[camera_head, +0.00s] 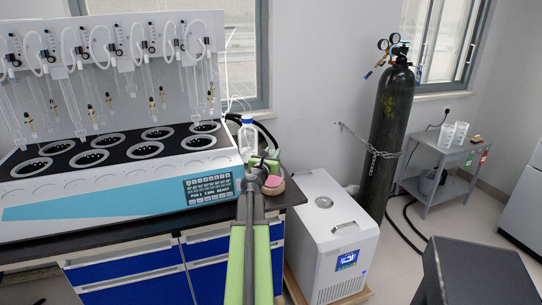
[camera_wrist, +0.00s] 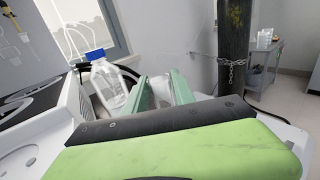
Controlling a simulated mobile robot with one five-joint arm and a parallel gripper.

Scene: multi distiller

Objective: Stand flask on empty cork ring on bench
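My gripper (camera_head: 268,163) is stretched out over the right end of the bench. In the wrist view its two green fingers (camera_wrist: 160,90) stand apart. A pinkish-brown round piece (camera_head: 273,185), perhaps a cork ring, sits at the bench's right end, just below the gripper and partly hidden by my arm. I cannot make out a flask clearly in either view.
A blue-capped clear bottle (camera_head: 248,134) stands behind the gripper, left of the fingers in the wrist view (camera_wrist: 110,83). The large distiller (camera_head: 110,165) fills the bench's left. A white chiller (camera_head: 332,235) stands right. A chained gas cylinder (camera_head: 390,125) and grey side table (camera_head: 440,160) are farther right.

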